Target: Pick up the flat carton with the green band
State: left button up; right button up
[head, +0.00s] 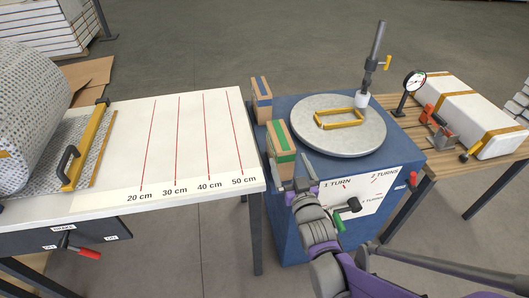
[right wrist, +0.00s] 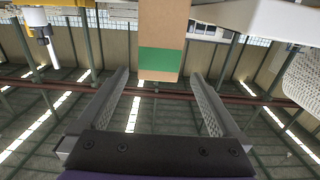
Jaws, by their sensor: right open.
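The flat carton with the green band (head: 280,157) is brown cardboard and stands upright at the left edge of the blue cabinet top, beside the turntable. My right gripper (head: 293,184) is just in front of and below it, with its fingers apart. In the right wrist view the carton (right wrist: 163,22) comes down from the top, and its green-banded end lies between the two fingertips (right wrist: 159,73). Gaps show on both sides, so neither finger touches it. How deep it sits between the fingers is unclear. My left gripper is out of view.
A similar carton with a blue band (head: 260,104) stands just behind. The round grey turntable (head: 350,143) carries a yellow frame (head: 338,118). The white measuring table (head: 215,160) lies to the left, with a gap before the blue cabinet (head: 290,236). A wooden bench (head: 435,138) stands right.

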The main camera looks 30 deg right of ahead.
aim_at(280, 138)
jog(key=shift+w, duration=0.55)
jog(key=x, duration=0.5)
jog(key=b+x, duration=0.1)
jog(key=x, duration=0.4)
jog(key=shift+s+d, duration=0.1)
jog(key=shift+d, duration=0.15)
jog(key=shift+s, duration=0.1)
grip_shut()
